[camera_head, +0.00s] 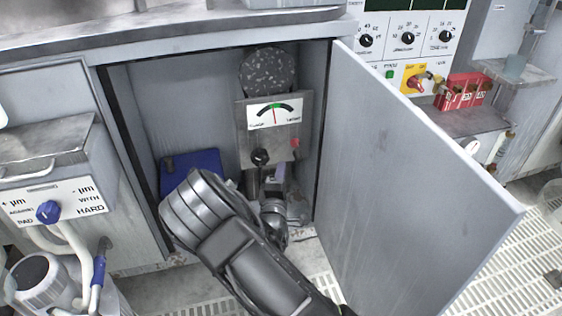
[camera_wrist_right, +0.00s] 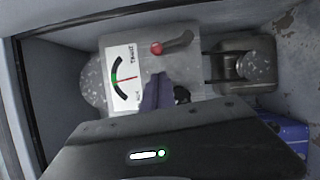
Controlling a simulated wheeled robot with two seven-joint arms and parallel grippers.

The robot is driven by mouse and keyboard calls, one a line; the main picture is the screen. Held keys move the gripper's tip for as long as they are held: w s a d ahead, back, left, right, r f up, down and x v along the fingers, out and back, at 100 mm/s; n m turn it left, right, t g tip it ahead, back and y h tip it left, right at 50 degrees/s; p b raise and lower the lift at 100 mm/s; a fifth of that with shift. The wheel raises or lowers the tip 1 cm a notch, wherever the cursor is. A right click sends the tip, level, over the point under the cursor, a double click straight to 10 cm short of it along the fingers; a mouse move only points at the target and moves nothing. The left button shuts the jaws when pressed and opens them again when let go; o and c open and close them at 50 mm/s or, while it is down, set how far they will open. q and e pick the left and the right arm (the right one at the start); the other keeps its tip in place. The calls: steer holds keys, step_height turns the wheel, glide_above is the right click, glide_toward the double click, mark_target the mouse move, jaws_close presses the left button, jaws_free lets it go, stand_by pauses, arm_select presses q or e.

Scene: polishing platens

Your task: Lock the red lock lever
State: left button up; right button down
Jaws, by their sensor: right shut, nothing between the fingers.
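The gauge unit (camera_head: 290,128) stands inside the open cabinet, with a white dial and a red needle on its grey plate. A small red knob (camera_head: 295,143) shows at the plate's right edge. In the right wrist view the red knob (camera_wrist_right: 156,47) sits on the plate beside a grey curved bar (camera_wrist_right: 180,40). My right gripper (camera_head: 278,174) is inside the cabinet, in front of the plate's lower part. In the wrist view its shut, empty fingers (camera_wrist_right: 156,88) are apart from the red knob in the picture, close to a black knob (camera_wrist_right: 181,94). My left gripper is out of view.
The open cabinet door (camera_head: 410,180) stands to the right of my arm. A blue object (camera_head: 190,165) lies at the cabinet's left. A speckled round part (camera_head: 267,72) is above the gauge. The cabinet's left wall and top edge bound the space.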

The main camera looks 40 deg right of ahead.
mark_target(292, 143)
steer(key=b+x, duration=0.2)
steer(key=x, duration=0.7)
steer(key=shift+w+d+b, duration=0.15)
steer(key=shift+w+b, duration=0.05)
steer(key=shift+b, duration=0.2)
steer(key=shift+s+d+r+m+p, duration=0.2)
steer(key=shift+d+r+m+p, duration=0.4)
steer(key=shift+p, duration=0.55)
steer(key=shift+s+d+r, duration=0.1)
steer(key=shift+d+r, duration=0.05)
steer(key=shift+d, duration=0.15)
steer(key=shift+f, duration=0.2)
